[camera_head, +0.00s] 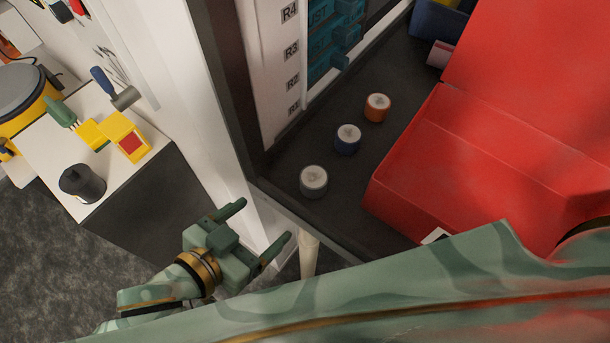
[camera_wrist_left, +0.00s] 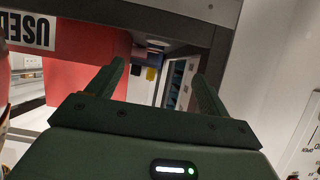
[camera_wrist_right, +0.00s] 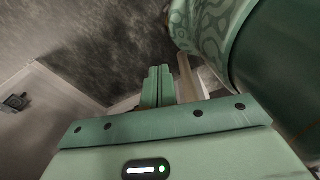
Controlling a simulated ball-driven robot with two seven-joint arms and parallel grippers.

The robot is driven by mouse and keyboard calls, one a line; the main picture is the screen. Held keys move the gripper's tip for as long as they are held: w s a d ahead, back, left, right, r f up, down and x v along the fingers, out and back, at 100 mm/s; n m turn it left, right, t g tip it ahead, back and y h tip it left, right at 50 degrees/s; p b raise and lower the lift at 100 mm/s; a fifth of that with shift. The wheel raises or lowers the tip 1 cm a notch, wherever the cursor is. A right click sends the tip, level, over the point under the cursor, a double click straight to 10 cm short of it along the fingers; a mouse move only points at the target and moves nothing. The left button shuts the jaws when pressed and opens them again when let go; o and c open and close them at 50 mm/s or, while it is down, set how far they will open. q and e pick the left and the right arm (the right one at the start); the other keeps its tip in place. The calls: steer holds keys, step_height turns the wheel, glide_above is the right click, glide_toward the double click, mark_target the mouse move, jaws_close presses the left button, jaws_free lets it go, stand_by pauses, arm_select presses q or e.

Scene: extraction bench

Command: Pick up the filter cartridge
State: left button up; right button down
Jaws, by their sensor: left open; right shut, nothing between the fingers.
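Three small round cartridges with pale tops stand in a slanting row on the dark bench top: a grey one (camera_head: 313,182), a blue one (camera_head: 347,140) and an orange one (camera_head: 377,108). I cannot tell which one the task means. My left gripper (camera_head: 266,220) is open and empty, outside the bench's near edge, below and left of the grey cartridge. In the left wrist view its fingers (camera_wrist_left: 158,72) are spread with nothing between them. My right gripper (camera_wrist_right: 159,72) is shut and empty in its wrist view, over the floor and my own arm.
An open red box (camera_head: 470,165) fills the right of the bench. Teal drawers (camera_head: 333,40) beside an R1–R4 label strip stand behind the cartridges. A pale wall panel (camera_head: 195,110) separates a white side table (camera_head: 100,165) holding a black cylinder (camera_head: 82,183) and tools.

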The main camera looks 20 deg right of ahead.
arm_select(q)
steer(key=x, duration=0.3)
steer(key=b, duration=0.2)
glide_toward(311, 180)
steer(key=shift+w+d+f, duration=1)
steer(key=shift+d+f, duration=0.05)
steer(key=shift+f, duration=0.15)
steer(key=shift+w+d+f, duration=0.2)
steer(key=shift+w+d, duration=0.1)
steer(key=shift+d, duration=0.1)
steer(key=x, duration=0.3)
steer(key=b+x, duration=0.1)
steer(key=x, duration=0.1)
steer(key=shift+d+r, duration=0.2)
steer(key=shift+r, duration=0.1)
steer(key=shift+s+a, duration=0.1)
arm_select(e)
steer(key=f, duration=0.2)
steer(key=s+f, duration=0.1)
steer(key=shift+a, duration=0.3)
arm_select(q)
steer(key=c, duration=1.1)
steer(key=shift+r, duration=0.1)
